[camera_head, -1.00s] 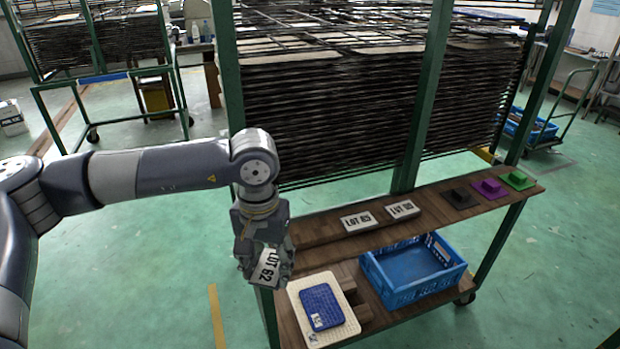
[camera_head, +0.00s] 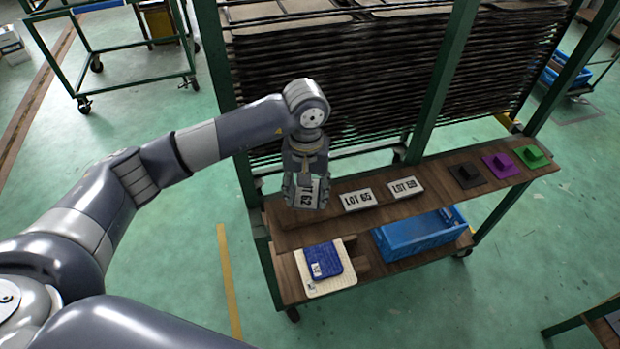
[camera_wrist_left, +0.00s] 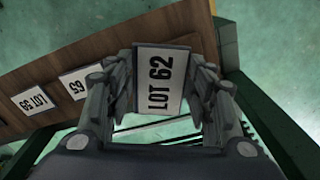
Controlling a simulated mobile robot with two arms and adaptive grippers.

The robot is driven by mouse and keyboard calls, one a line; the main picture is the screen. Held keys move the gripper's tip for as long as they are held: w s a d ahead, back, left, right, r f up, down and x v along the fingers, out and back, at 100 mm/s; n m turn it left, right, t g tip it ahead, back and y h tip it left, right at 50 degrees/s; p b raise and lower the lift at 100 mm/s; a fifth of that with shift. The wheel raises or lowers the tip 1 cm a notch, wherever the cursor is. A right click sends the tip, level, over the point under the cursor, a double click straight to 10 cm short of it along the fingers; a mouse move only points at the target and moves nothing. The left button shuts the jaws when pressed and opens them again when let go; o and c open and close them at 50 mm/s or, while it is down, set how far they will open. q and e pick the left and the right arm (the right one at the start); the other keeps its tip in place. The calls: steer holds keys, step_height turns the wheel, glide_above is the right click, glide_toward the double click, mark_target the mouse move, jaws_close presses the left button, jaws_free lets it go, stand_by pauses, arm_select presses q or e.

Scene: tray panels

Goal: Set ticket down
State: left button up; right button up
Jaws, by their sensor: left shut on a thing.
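The white ticket printed LOT 62 (camera_wrist_left: 160,82) is between the fingers of my left gripper (camera_head: 307,195), which is shut on it. In the head view the ticket (camera_head: 306,192) is partly covered by the fingers, at the left end of the upper wooden shelf (camera_head: 290,238). I cannot tell whether it touches the wood. The LOT 65 ticket (camera_head: 358,200) and the LOT 59 ticket (camera_head: 406,187) lie flat on the shelf to the right of the gripper. My right gripper does not show.
A blue crate (camera_head: 420,238) and a blue panel (camera_head: 323,261) on a cream panel (camera_head: 330,285) are on the lower shelf. Green posts (camera_head: 441,80) frame the rack.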

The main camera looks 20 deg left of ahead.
mark_target(307, 218)
arm_select(q)
steer(key=shift+f+b, duration=1.1)
steer(key=shift+f, duration=2.2)
steer(key=shift+f+b, duration=0.7)
steer(key=shift+b, duration=0.1)
steer(key=shift+s+f+b, duration=0.2)
steer(key=shift+f+b, duration=0.05)
steer(key=shift+b, duration=0.05)
steer(key=o, duration=1)
steer(key=shift+o, duration=0.2)
steer(key=shift+w+f, duration=0.1)
steer(key=shift+f, duration=0.05)
